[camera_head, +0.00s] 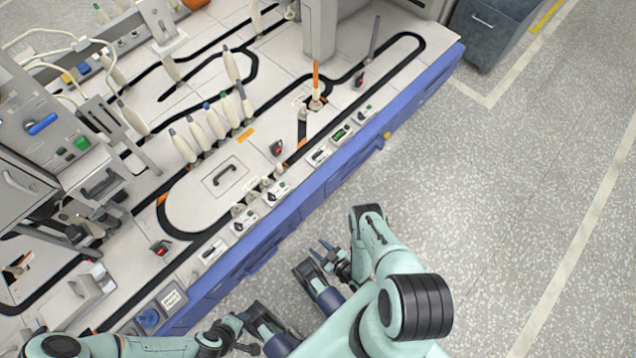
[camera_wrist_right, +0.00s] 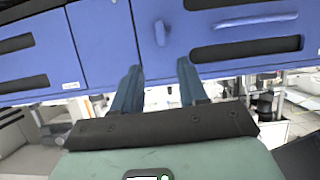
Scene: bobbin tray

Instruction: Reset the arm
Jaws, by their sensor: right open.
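My right arm (camera_head: 400,300) is pale green with dark joints and is folded at the lower middle of the head view. Its gripper (camera_head: 322,250) is in front of the blue side of the bench, over the floor side, with nothing between its fingers. In the right wrist view the two blue fingers (camera_wrist_right: 160,80) stand apart and point at the blue cabinet front (camera_wrist_right: 105,40). My left arm (camera_head: 130,346) comes in along the lower left edge. Its dark gripper (camera_head: 265,325) is near the bottom edge, and its fingers do not show clearly.
The bench (camera_head: 215,185) has a black looped track, several upright bobbins (camera_head: 182,146), a flat cover with a handle (camera_head: 222,178) and small control boxes (camera_head: 275,191) along its edge. A grey bin (camera_head: 490,30) stands at upper right. The speckled floor (camera_head: 500,190) at right is clear.

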